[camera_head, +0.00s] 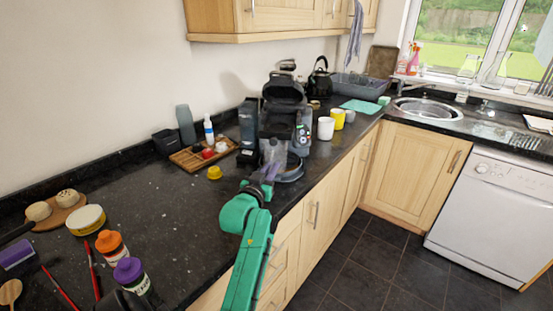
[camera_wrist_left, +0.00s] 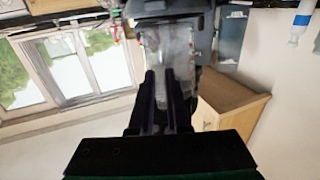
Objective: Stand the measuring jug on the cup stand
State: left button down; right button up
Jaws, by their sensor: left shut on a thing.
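The measuring jug (camera_head: 273,153) is clear and looks upright in the head view, in front of the black coffee machine (camera_head: 284,92). My left gripper (camera_head: 263,186) is shut on it. In the left wrist view, the fingers (camera_wrist_left: 165,85) close on the clear jug (camera_wrist_left: 168,50), which has red marks on its side. The cup stand (camera_head: 291,174) is the dark round base at the foot of the machine, partly hidden behind the jug and gripper. I cannot tell whether the jug touches it.
A wooden tray (camera_head: 186,160) and a small yellow thing (camera_head: 215,173) lie left. Bottles (camera_head: 130,276) stand at the near left. The worktop (camera_head: 165,210) between is clear.

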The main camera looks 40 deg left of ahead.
pick_arm(q)
jog(key=x, duration=0.2)
jog(key=p+x, duration=0.1)
jog(key=shift+w+a+r, duration=0.1)
jog(key=shift+w+r, duration=0.15)
jog(key=shift+w, duration=0.1)
jog(key=c, duration=0.9)
grip_release()
jog(key=shift+r, duration=0.1)
jog(key=shift+s, duration=0.15)
jog(key=v, duration=0.3)
jog(key=b+v, duration=0.1)
jog(key=v, duration=0.7)
jog(key=shift+s+f+b, duration=0.15)
jog(key=shift+f+b, duration=0.15)
jog(key=shift+b, duration=0.1)
